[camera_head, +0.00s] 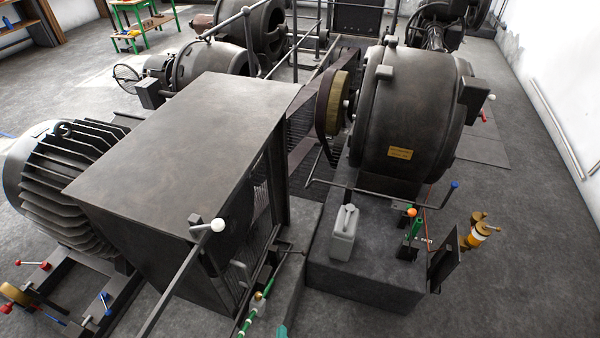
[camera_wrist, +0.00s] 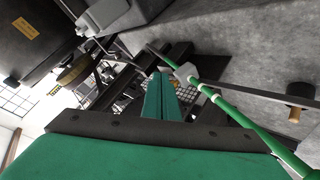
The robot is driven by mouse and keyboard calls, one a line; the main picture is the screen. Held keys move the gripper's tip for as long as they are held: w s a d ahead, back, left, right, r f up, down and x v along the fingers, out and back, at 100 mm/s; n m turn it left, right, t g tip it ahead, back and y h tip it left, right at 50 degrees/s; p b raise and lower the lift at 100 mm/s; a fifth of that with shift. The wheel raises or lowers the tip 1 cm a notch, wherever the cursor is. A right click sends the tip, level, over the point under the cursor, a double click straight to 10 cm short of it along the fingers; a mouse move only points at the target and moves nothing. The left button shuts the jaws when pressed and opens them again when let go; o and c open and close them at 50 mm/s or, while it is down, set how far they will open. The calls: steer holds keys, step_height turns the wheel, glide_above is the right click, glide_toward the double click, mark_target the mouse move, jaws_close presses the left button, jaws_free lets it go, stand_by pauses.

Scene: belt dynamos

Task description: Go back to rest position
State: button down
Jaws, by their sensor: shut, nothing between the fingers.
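My gripper (camera_wrist: 160,97) shows in the wrist view as two teal fingers pressed together, with nothing between them. A green rod with pale bands (camera_wrist: 232,110) passes just right of the fingertips; I cannot tell whether they touch it. In the head view, only a small teal piece of my gripper (camera_head: 282,331) shows at the bottom edge, near the same banded rod (camera_head: 253,313). The rest of my arm is out of view there.
A large box housing (camera_head: 190,130) stands left, a belt dynamo (camera_head: 415,115) right. A grey canister (camera_head: 344,232) stands on the concrete plinth (camera_head: 365,283). A white-knobbed lever (camera_head: 190,265) juts out in front of the housing. Open floor lies at the lower right.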

steer(key=s+d+r+m+t, duration=0.2)
steer(key=s+r+m, duration=0.2)
steer(key=s+r, duration=0.4)
steer(key=s+d+r+m+t, duration=0.3)
steer(key=s+r, duration=0.5)
steer(key=r, duration=0.3)
steer(key=shift+s+d+r+m+h, duration=0.2)
steer(key=shift+r+m+h, duration=0.15)
steer(key=shift+m, duration=0.45)
